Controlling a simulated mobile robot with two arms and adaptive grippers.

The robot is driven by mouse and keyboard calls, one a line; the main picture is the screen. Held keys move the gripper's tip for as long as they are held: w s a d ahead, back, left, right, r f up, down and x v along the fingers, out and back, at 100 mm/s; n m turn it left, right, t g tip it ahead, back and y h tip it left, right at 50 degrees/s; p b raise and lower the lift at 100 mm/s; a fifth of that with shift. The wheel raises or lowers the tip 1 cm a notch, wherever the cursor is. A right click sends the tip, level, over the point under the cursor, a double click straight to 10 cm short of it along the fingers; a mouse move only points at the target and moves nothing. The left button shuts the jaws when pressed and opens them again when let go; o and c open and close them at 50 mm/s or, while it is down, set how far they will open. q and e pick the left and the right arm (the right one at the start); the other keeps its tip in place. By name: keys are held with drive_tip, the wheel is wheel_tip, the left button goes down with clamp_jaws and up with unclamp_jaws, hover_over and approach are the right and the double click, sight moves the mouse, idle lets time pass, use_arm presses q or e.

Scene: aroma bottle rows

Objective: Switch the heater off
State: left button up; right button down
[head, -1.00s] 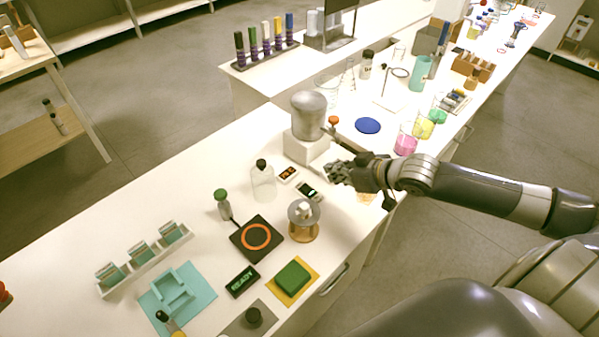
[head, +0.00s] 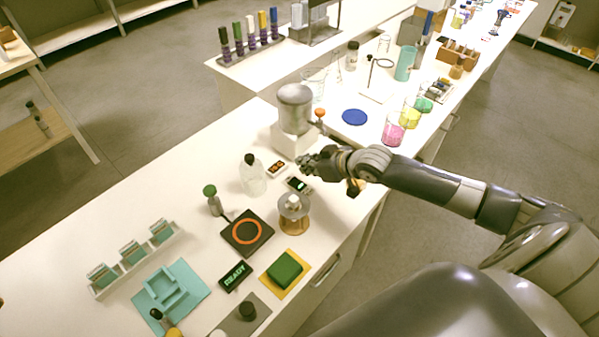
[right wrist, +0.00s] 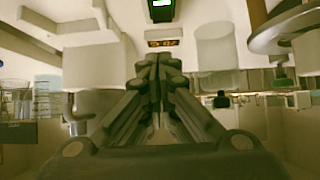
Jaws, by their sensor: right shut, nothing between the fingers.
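A black square plate with a glowing orange ring (head: 246,232), which looks like the heater, lies on the white bench. A small post with a green round top (head: 211,198) stands at its upper left, with a dark link running toward the plate. My right gripper (head: 303,166) is shut and empty above the bench, beyond the plate and close to the small displays. Its closed fingers (right wrist: 160,68) fill the middle of the right wrist view, where the plate cannot be made out. My left gripper is not in view.
A clear dark-capped bottle (head: 252,178), a small orange-lit display (head: 277,169), a green-lit device (head: 299,185) and a copper-coloured stand (head: 293,217) surround the space before the gripper. A grey-topped white machine (head: 294,112) stands behind. A READY display (head: 235,275) lies in front.

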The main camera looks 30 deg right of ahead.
sight(295, 178)
drive_tip(key=f, duration=0.1)
drive_tip(key=w+f, duration=0.2)
drive_tip(key=shift+a+f, duration=0.35)
drive_tip(key=shift+a, duration=0.05)
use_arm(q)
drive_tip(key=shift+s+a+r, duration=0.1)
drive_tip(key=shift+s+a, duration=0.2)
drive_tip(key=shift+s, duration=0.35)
use_arm(e)
drive_tip(key=shift+w+f, duration=0.15)
drive_tip(key=shift+f, duration=0.7)
drive_tip(key=shift+w+a+g+p, duration=0.1)
drive_tip(key=shift+w+g+p, duration=0.1)
drive_tip(key=shift+g+p, duration=0.35)
drive_tip(key=shift+f, duration=0.3)
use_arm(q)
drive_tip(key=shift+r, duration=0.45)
use_arm(e)
drive_tip(key=shift+s, duration=0.1)
drive_tip(key=shift+s+d+p, duration=0.2)
drive_tip(key=shift+s+p, duration=0.25)
drive_tip(key=shift+s, duration=0.1)
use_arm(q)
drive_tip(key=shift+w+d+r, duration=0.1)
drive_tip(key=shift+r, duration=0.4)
use_arm(e)
drive_tip(key=shift+s+d+f, duration=0.1)
drive_tip(key=shift+s, duration=0.15)
